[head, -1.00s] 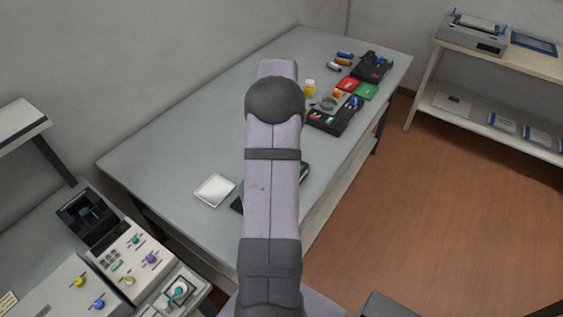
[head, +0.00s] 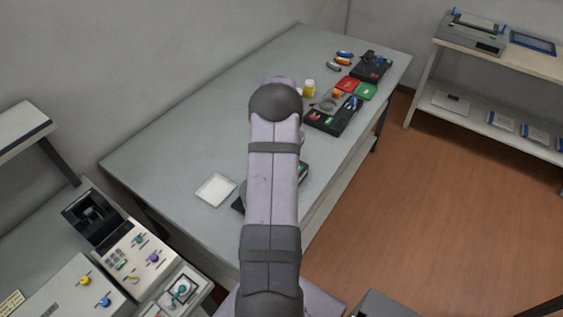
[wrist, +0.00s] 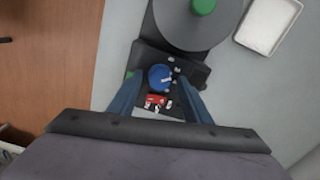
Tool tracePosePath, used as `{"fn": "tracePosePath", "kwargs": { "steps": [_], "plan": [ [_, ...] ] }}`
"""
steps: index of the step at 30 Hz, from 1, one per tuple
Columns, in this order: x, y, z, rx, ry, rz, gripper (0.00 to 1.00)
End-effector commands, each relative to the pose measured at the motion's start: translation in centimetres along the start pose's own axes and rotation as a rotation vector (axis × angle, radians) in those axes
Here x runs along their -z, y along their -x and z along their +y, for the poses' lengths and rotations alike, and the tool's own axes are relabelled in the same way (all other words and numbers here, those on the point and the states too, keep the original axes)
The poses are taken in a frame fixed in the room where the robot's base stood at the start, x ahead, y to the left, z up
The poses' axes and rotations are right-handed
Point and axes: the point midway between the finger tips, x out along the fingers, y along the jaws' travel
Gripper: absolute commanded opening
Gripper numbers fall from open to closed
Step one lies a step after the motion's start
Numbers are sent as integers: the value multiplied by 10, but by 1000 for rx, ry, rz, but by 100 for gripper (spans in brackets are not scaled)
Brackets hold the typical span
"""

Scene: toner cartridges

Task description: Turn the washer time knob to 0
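In the wrist view, a dark machine (wrist: 196,72) with a round grey top (wrist: 182,27) and a green cap (wrist: 203,6) stands on the table. Its front panel has a round blue knob (wrist: 160,77) with small white marks around it, and a red display (wrist: 156,100). The marks are too small to read. My gripper (wrist: 157,92) is open, its two blue fingers spread on either side of the panel. The knob shows between and beyond the fingers, and contact is not visible. In the head view, my arm hides the gripper and most of the machine (head: 304,172).
A white tray (head: 215,189) lies on the grey table (head: 190,140) left of the machine. Dark trays with small parts (head: 335,117), red and green boxes and a yellow bottle (head: 309,88) stand farther back. A bench with coloured knobs (head: 140,262) is at lower left.

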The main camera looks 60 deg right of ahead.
Motion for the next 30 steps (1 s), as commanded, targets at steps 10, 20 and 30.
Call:
{"fn": "tracePosePath", "kwargs": {
  "steps": [10,20,30],
  "plan": [
    [0,0,0,0,3,0,3],
    [0,0,0,0,103,1,4],
    [0,0,0,0,359,0,4]
  ]
}}
